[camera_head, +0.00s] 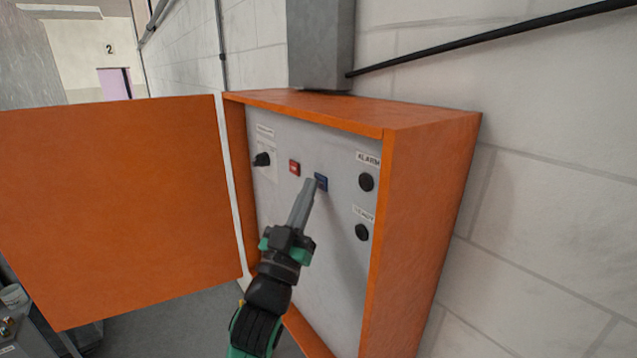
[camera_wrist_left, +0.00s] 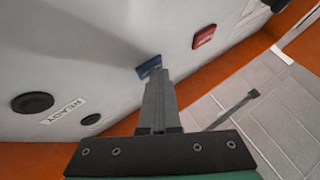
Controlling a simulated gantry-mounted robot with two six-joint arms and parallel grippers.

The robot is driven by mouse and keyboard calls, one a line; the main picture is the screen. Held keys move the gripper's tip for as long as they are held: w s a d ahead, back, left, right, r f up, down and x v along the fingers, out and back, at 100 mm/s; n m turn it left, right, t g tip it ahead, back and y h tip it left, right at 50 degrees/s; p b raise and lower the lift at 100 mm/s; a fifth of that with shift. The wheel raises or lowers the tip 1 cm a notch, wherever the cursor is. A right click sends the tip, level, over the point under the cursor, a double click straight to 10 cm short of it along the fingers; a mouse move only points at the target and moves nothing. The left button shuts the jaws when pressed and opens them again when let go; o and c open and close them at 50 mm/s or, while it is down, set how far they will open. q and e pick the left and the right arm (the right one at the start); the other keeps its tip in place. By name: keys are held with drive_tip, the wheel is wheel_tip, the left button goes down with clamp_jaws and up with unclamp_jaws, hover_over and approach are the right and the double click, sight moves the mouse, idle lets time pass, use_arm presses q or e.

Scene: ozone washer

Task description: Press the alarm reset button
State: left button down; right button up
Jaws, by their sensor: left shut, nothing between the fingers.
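Inside the open orange cabinet, a pale panel (camera_head: 333,280) carries a blue button (camera_head: 321,181) and a red button (camera_head: 294,167). A round black fitting (camera_head: 366,182) sits under a label reading ALARM. Which one is the alarm reset is not legible. My left gripper (camera_head: 309,186) is shut and empty, its fingertips at the lower left edge of the blue button. In the left wrist view, the fingertips (camera_wrist_left: 156,74) overlap the edge of the blue button (camera_wrist_left: 147,66); I cannot tell if they touch it. My right gripper is out of view.
A black knob (camera_head: 262,159) is left of the red button, and another round black fitting (camera_head: 361,232) is below the ALARM one. The orange cabinet side wall (camera_head: 420,230) bounds the panel on the right. The orange door (camera_head: 110,210) stands open on the left.

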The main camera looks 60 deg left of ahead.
use_arm(q)
drive_tip(key=shift+s+d+p, duration=0.1)
drive_tip(key=shift+s+p, duration=0.25)
drive_tip(key=shift+s, duration=0.4)
drive_tip(key=s, duration=0.1)
drive_tip(key=s+p, duration=0.1)
drive_tip(key=s, duration=0.1)
drive_tip(key=s+p, duration=0.1)
drive_tip(key=s, duration=0.1)
drive_tip(key=shift+d, duration=0.3)
idle(0.6)
